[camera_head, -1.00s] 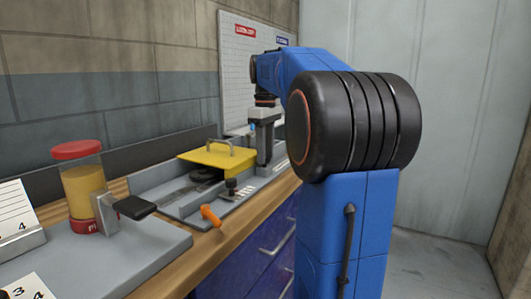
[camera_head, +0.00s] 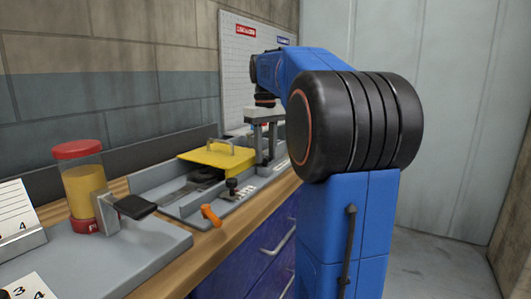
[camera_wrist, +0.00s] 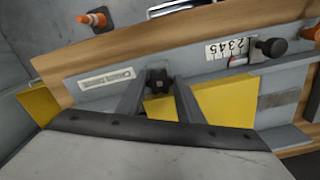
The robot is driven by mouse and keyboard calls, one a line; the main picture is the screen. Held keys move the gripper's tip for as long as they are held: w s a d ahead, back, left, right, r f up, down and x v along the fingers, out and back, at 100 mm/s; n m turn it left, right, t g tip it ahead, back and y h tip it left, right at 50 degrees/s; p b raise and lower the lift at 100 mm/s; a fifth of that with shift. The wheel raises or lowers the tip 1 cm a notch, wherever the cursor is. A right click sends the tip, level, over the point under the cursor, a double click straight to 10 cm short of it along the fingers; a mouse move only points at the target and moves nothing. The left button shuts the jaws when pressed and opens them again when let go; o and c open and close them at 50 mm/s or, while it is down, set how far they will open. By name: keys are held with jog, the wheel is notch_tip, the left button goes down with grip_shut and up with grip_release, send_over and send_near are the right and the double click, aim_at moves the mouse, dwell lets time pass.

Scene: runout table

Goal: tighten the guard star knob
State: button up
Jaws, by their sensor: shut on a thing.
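The black star knob (camera_wrist: 158,80) shows in the wrist view between the tips of my two grey fingers, beside the yellow guard (camera_wrist: 222,102). My gripper (camera_wrist: 158,88) is shut on the knob, with a finger on either side of it. In the head view my gripper (camera_head: 262,150) points down at the right end of the yellow guard (camera_head: 212,156), which has a bar handle on top. The knob is hidden there by the fingers.
An orange lever (camera_head: 210,215) and a black knob (camera_head: 231,184) stand at the fixture's front. A red-lidded jar (camera_head: 83,185) and a black paddle (camera_head: 136,206) are at left.

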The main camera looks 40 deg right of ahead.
jog(key=o, duration=1.1)
jog(key=shift+c, duration=0.2)
jog(key=shift+n, duration=0.3)
